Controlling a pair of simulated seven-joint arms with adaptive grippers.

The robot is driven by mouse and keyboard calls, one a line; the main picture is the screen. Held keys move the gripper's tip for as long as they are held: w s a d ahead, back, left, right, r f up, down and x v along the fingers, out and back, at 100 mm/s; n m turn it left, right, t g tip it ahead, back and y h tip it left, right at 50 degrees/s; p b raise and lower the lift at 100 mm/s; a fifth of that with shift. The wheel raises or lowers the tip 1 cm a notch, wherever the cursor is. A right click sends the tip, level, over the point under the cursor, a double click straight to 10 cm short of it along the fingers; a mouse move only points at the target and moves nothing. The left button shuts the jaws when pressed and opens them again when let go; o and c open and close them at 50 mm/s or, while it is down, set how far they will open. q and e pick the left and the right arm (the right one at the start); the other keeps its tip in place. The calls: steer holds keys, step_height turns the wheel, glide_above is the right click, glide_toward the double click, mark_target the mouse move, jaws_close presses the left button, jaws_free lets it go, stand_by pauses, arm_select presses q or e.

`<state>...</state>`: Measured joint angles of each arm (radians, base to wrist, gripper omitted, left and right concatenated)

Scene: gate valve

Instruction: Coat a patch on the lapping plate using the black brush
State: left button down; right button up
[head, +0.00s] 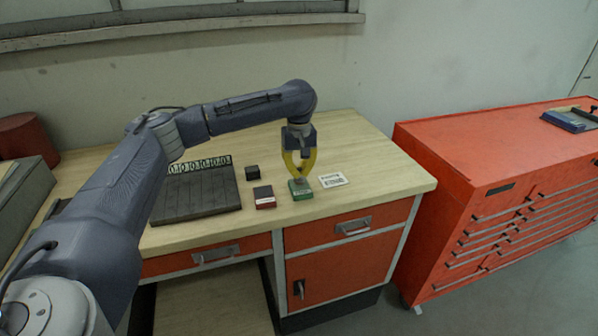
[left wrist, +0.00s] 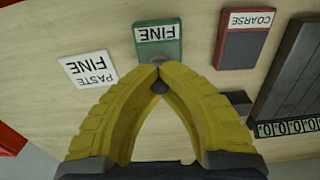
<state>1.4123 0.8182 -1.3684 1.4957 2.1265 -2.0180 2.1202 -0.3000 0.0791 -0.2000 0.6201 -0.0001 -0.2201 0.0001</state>
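The lapping plate (head: 195,193) is a dark grooved slab on the wooden bench, with a row of white marks along its far edge. A green block marked FINE (head: 300,189) and a red block marked COARSE (head: 264,197) stand to its right; both also show in the left wrist view, FINE (left wrist: 158,35) and COARSE (left wrist: 242,42). My right gripper is out of view.
A small black block (head: 252,172) stands behind the red block. A white PASTE FINE card (head: 333,180) lies right of the green block. Clear bench top (head: 385,165) extends right. A red tool cabinet (head: 500,150) stands beyond a gap.

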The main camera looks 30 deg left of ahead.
mark_target(299, 169)
arm_select(q)
steer(key=shift+f, duration=0.6)
stand_by(1.5)
steer(key=shift+r, duration=0.15)
steer(key=shift+r, duration=3.4)
